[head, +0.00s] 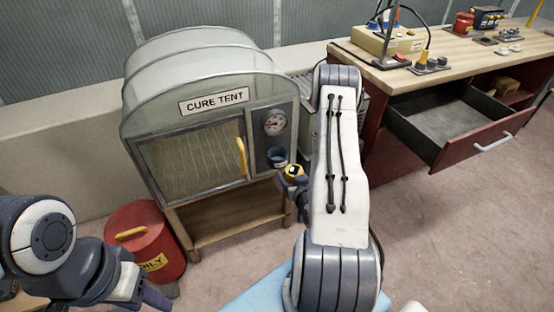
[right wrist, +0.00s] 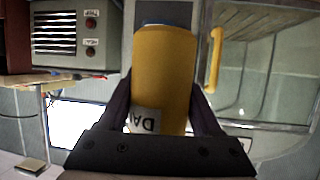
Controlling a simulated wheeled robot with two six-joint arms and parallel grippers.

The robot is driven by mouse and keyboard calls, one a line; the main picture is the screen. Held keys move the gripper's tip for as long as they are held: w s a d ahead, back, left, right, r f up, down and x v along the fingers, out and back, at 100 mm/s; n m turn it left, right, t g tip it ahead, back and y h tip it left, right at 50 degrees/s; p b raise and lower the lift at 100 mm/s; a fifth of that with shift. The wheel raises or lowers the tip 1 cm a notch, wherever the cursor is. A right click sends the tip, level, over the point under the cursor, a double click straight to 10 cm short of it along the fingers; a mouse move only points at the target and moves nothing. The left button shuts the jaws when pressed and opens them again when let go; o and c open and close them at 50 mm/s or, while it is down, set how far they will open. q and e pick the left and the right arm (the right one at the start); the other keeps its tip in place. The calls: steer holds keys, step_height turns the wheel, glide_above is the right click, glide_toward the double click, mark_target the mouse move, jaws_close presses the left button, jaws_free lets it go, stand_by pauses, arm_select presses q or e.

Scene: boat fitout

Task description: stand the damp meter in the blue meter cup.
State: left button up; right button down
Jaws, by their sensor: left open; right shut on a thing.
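The damp meter (right wrist: 163,72) is yellow with a white label, partly readable, and lies between the fingers of my right gripper (right wrist: 160,98). The blue meter cup (head: 278,155) is on the tent's front panel below the dial, just up and left of the meter. Whether they touch cannot be told. A thin blue edge shows past the meter's far end in the right wrist view. My left gripper (head: 154,298) is open, low at the left.
The cure tent (head: 190,90) has a glass door with a yellow handle (head: 242,157). A red oily-waste bin (head: 150,245) stands on the floor at left. A workbench (head: 450,55) with an open drawer (head: 450,115) is at right. The floor at lower right is clear.

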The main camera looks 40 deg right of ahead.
steer(key=w+d+p, duration=0.1)
steer(key=w+d, duration=0.1)
steer(key=w, duration=0.3)
steer(key=w+d+p, duration=0.1)
steer(key=w+d, duration=0.2)
steer(key=w, duration=0.3)
steer(key=w+d+p, duration=0.1)
steer(key=w+d, duration=0.1)
steer(key=w, duration=0.3)
steer(key=shift+w+d, duration=0.25)
steer(key=shift+d, duration=0.1)
steer(key=shift+s+f+p, duration=0.15)
steer(key=shift+f+p, duration=0.1)
steer(key=shift+p, duration=0.15)
steer(key=shift+f, duration=0.1)
